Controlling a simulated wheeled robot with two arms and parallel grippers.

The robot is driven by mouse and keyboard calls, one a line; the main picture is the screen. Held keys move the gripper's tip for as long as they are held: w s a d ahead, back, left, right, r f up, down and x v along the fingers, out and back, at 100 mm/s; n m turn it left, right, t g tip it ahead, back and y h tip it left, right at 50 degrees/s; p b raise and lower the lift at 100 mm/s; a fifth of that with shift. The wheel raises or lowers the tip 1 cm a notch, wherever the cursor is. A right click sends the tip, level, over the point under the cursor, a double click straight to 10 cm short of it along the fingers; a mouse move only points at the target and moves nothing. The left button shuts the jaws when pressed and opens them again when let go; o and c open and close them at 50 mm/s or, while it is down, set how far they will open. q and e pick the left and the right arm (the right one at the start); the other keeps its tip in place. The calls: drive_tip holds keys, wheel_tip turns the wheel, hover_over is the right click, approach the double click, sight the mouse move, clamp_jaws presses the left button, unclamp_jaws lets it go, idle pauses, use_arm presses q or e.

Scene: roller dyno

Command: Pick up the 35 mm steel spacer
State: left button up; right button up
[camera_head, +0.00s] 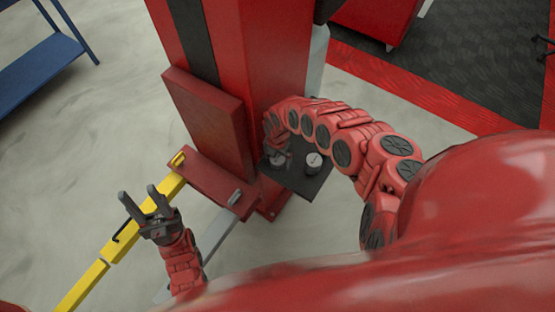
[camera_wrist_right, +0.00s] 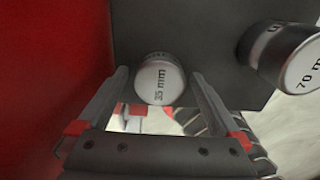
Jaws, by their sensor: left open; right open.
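The 35 mm steel spacer (camera_wrist_right: 160,82) is a short, pale metal cylinder with its marking facing the right wrist camera. It stands on a dark plate (camera_wrist_right: 215,25) on the red post. My right gripper (camera_wrist_right: 159,76) is open, with one finger on each side of the spacer in the wrist view; I cannot tell whether they touch it. In the head view the right gripper (camera_head: 275,150) is at the plate and partly hides the spacer. My left gripper (camera_head: 138,194) is open and empty, above the yellow bar.
A 70 mm spacer (camera_wrist_right: 285,50) stands on the same plate, right of my right gripper. The red post (camera_head: 250,70) rises close beside it. A yellow lift arm (camera_head: 90,285) lies near my left gripper. A blue bench (camera_head: 40,70) stands at upper left.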

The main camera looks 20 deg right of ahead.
clamp_jaws()
idle(0.4)
drive_tip(key=shift+r, duration=0.15)
